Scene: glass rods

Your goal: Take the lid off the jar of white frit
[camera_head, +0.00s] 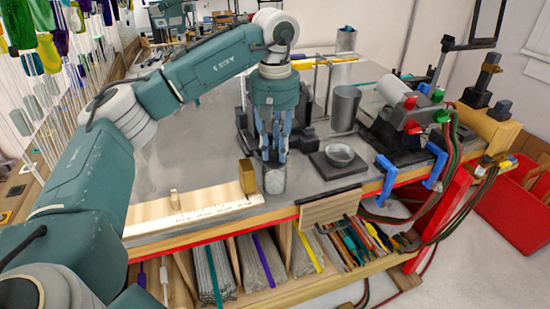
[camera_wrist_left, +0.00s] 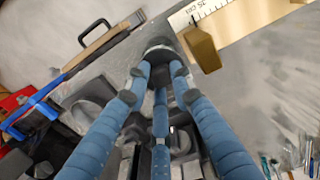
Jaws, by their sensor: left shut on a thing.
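The small glass jar (camera_head: 274,183) with white frit stands near the front edge of the grey bench, just right of a brass block. My left gripper (camera_head: 273,155) points down right over the jar's top. In the left wrist view its blue fingers (camera_wrist_left: 158,72) are closed in on the dark lid (camera_wrist_left: 157,50). The fingers hide most of the lid. I cannot tell whether the lid still touches the jar's rim. My right gripper is in neither view.
A wooden ruler (camera_head: 190,210) with the brass block (camera_head: 248,177) lies left of the jar. Right of it, a glass bowl (camera_head: 339,153) sits on a dark plate (camera_head: 332,168). A metal cylinder (camera_head: 345,108) stands behind. The torch (camera_head: 405,105) with hoses is further right.

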